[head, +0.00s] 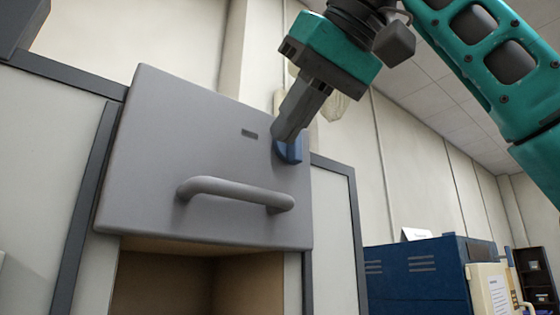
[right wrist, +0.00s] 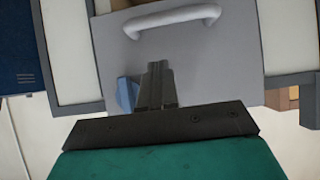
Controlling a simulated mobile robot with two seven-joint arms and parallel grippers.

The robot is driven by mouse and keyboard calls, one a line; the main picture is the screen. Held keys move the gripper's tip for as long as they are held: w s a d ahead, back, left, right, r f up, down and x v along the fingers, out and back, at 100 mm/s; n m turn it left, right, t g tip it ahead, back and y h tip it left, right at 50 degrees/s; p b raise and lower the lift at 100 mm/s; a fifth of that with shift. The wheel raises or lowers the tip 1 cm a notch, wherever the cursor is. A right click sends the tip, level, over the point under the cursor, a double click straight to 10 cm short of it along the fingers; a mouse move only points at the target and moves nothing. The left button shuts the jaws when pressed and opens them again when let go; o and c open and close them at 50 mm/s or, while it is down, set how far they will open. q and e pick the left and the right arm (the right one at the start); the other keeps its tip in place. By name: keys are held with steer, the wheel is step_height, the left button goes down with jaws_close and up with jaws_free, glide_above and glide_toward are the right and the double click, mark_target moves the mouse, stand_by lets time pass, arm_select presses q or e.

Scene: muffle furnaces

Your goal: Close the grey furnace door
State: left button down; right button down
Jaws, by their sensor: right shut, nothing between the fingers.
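The grey furnace door (head: 165,140) is in the middle of the head view, with a grey bar handle (head: 235,192) low on its front. The open chamber (head: 170,285) shows below the door's bottom edge. My right gripper (head: 283,138) is shut and empty, its tips at the door's upper right part, beside a small blue part (head: 292,152). Whether the tips touch the door I cannot tell. In the right wrist view the closed fingers (right wrist: 156,68) lie over the door (right wrist: 230,80), with the handle (right wrist: 172,18) beyond them and the blue part (right wrist: 127,95) alongside. My left gripper is not in view.
The furnace has pale panels (head: 335,215) with dark grey frames on both sides of the door. Dark shelves (head: 537,275) are farther back. A pale wall is behind.

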mark_target(238, 162)
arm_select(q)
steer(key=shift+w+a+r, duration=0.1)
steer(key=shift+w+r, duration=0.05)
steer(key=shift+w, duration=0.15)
arm_select(e)
steer(key=f, duration=0.1)
steer(key=w+a+f, duration=0.1)
steer(key=f, duration=0.2)
steer(key=shift+w+a+f, duration=0.15)
steer(key=shift+w+f, duration=0.2)
steer(key=shift+f, duration=0.05)
steer(key=shift+f, duration=0.15)
